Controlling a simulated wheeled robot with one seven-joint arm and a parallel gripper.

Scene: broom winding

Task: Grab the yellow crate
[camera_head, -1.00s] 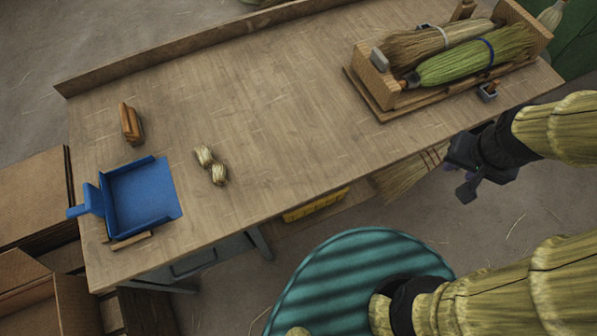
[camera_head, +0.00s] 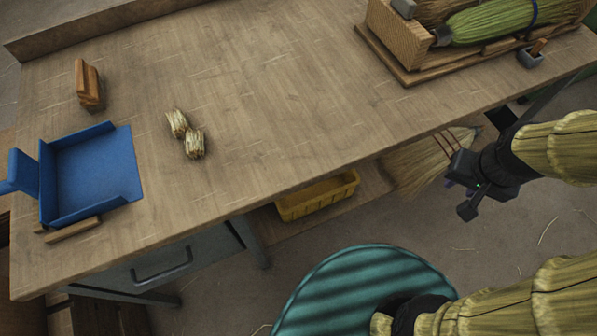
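The yellow crate (camera_head: 318,196) sits on a low wooden shelf under the workbench, near the middle of the view. The bench top hides part of its back. My gripper (camera_head: 458,190) is at the right, in front of the bench and to the right of the crate. It is well apart from the crate and its fingers point left. The fingers look spread with nothing between them.
The workbench (camera_head: 250,110) overhangs the crate. A broom head (camera_head: 425,165) lies on the shelf to the crate's right. A drawer unit (camera_head: 165,262) stands to the left. A blue dustpan (camera_head: 95,172), small straw bundles (camera_head: 194,143) and a wooden rack (camera_head: 402,40) are on top.

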